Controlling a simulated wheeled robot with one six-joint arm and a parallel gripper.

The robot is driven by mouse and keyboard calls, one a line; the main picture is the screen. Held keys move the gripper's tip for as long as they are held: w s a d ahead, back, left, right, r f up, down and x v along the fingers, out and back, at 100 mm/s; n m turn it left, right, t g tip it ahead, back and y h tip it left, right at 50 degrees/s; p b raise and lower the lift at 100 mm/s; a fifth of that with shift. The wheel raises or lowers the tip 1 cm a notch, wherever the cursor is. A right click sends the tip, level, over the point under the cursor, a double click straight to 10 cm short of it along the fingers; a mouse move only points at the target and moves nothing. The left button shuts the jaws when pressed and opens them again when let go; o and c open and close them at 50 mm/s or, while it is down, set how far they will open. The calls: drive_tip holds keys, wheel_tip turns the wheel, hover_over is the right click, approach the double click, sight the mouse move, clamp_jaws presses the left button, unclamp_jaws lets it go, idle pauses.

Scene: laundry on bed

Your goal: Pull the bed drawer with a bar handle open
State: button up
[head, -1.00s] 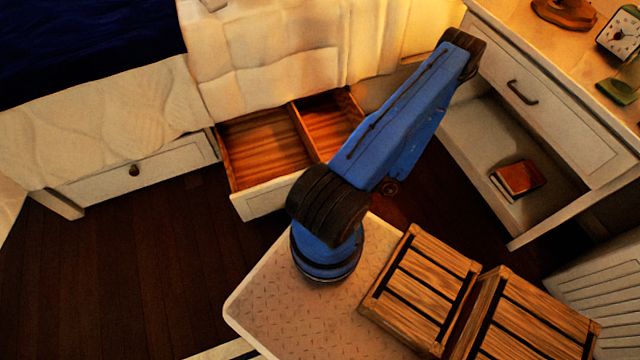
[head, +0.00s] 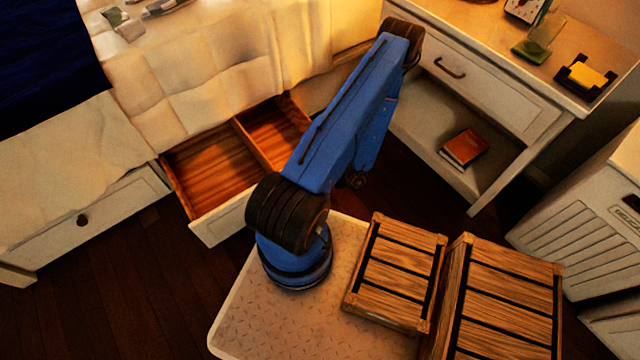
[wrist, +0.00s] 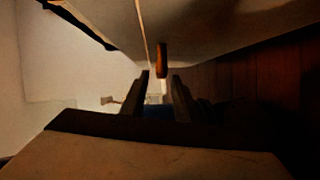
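One bed drawer (head: 212,168) stands pulled out from under the bed, showing its bare wooden inside with a divider. Its white front panel (head: 222,219) is partly hidden by my blue arm, and I see no handle on the part that shows. Another bed drawer (head: 95,215) to the left is closed and has a round dark knob (head: 82,220). My gripper is hidden in the head view. In the wrist view my gripper (wrist: 160,75) has two dark fingers standing apart, with a small orange-brown piece (wrist: 162,60) just beyond the tips; I cannot tell what it is.
A white nightstand (head: 505,95) with a bar-handled drawer and a red book (head: 463,148) stands to the right. Wooden crates (head: 395,275) sit on my base. Dark floor (head: 120,270) is clear at left.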

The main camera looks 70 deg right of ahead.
drive_tip(key=v, duration=1.3)
drive_tip(key=shift+s+d+r, duration=0.15)
drive_tip(key=shift+d, duration=0.05)
drive_tip(key=w+a+r+n+g+h, duration=0.1)
drive_tip(key=w+r+n+g, duration=0.4)
drive_tip(key=w+r+n, duration=0.4)
drive_tip(key=w+a+r+n+g+h, duration=0.15)
drive_tip(key=w+r+n+g, duration=0.45)
drive_tip(key=r, duration=0.6)
drive_tip(key=w+a+r+n+g, duration=0.2)
drive_tip(key=w+r+n+g, duration=0.1)
drive_tip(key=w+r+n, duration=0.55)
drive_tip(key=w+a+r+n+h, duration=0.2)
drive_tip(key=a+r+n+h, duration=0.3)
drive_tip(key=a+r+n, duration=0.9)
drive_tip(key=s+a+r+n+t+h, duration=0.2)
drive_tip(key=s+a+r+n+t, duration=0.2)
drive_tip(key=s+a+r+n, duration=0.3)
drive_tip(key=a+r+n, duration=0.3)
drive_tip(key=a+n, duration=0.1)
drive_tip(key=a, duration=0.2)
drive_tip(key=shift+r+t+h, duration=0.35)
drive_tip(key=shift+t, duration=0.05)
